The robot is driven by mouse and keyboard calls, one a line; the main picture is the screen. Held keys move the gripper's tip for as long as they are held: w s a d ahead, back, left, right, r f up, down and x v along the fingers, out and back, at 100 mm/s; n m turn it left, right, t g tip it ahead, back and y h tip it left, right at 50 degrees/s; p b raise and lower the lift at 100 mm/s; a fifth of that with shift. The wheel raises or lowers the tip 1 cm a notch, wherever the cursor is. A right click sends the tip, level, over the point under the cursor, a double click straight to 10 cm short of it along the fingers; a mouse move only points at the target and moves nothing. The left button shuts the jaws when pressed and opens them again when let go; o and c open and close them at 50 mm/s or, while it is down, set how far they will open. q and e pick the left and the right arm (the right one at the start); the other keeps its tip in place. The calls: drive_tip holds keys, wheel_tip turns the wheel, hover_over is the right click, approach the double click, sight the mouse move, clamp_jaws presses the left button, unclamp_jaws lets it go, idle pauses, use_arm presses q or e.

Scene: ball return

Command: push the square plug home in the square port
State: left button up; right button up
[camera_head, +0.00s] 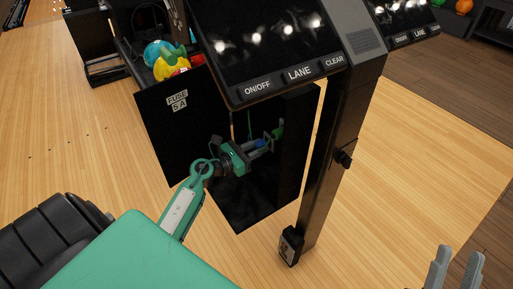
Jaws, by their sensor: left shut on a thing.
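My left gripper (265,146) reaches into the open black cabinet under the console. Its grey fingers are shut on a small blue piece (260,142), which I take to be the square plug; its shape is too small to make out. A green part (278,132) lies just beyond the fingertips, at the cabinet's right inner side. It may belong to the square port, but the opening is hidden. I cannot tell whether the plug touches it or how far in it is. My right gripper (455,268) is at the lower right, empty and open, far from the cabinet.
The cabinet door (175,122), marked FUSE 5A, stands open on the left. The console screen (270,45) overhangs the cabinet. A black post (335,170) stands right of it, with a small box (291,246) at its foot. Coloured balls (168,60) lie behind. Floor on the right is clear.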

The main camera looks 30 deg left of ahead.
use_arm(q)
drive_tip(key=shift+w+d, duration=0.2)
drive_tip(key=shift+w, duration=0.3)
drive_tip(key=o, duration=1)
drive_tip(key=v, duration=1.4)
drive_tip(key=shift+w, duration=0.1)
